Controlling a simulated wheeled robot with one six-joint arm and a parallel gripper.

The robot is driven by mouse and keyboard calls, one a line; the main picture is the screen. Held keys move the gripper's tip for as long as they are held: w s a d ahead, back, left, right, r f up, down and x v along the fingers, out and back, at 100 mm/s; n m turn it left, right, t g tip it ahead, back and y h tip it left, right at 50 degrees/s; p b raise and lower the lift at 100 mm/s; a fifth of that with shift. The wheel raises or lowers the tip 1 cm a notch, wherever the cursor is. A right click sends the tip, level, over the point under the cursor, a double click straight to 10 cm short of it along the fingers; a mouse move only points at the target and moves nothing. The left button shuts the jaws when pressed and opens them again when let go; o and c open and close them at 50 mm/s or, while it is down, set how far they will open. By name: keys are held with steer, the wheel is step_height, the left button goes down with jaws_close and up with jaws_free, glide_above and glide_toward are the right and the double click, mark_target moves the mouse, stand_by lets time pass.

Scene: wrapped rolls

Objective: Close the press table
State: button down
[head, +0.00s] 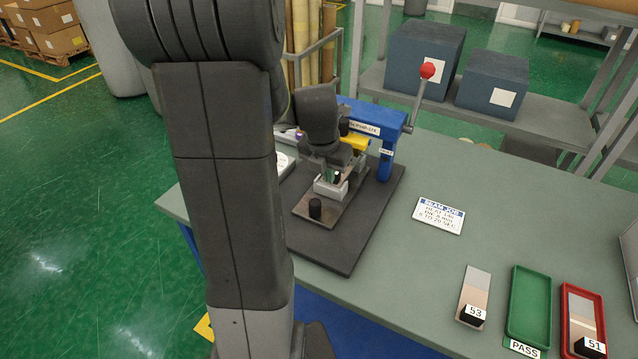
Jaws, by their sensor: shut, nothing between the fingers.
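The press (372,118) has a blue frame, a yellow part and a lever with a red ball knob (428,70); the lever points up. It stands on a dark base board on the bench. Its press table (332,212), a flat grey-brown plate, sticks out from under the frame towards the front. A black knob (315,208) stands upright near its front end, and a pale block sits farther back on it. My gripper (334,178) is shut and empty, over the plate behind the knob. My wrist hides part of the press, and I cannot tell whether the fingertips touch anything.
A sign card (440,216) lies right of the press. A strip labelled 53 (475,290), a green PASS tray (517,338) and a red tray (599,325) holding strip 51 are at the front right. Blue boxes (424,63) stand on a shelf behind.

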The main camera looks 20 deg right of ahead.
mark_target(339, 183)
steer(key=x, duration=0.9)
steer(key=shift+f, duration=0.3)
steer(key=shift+w+d+r+p, duration=0.1)
steer(key=shift+w+d+p, duration=0.1)
steer(key=shift+p, duration=0.15)
steer(key=w+d+p, duration=0.1)
steer(key=w+d, duration=0.1)
steer(key=d, duration=0.1)
steer(key=shift+w+p, duration=0.35)
steer(key=shift+p, duration=0.05)
steer(key=shift+w+r, duration=0.1)
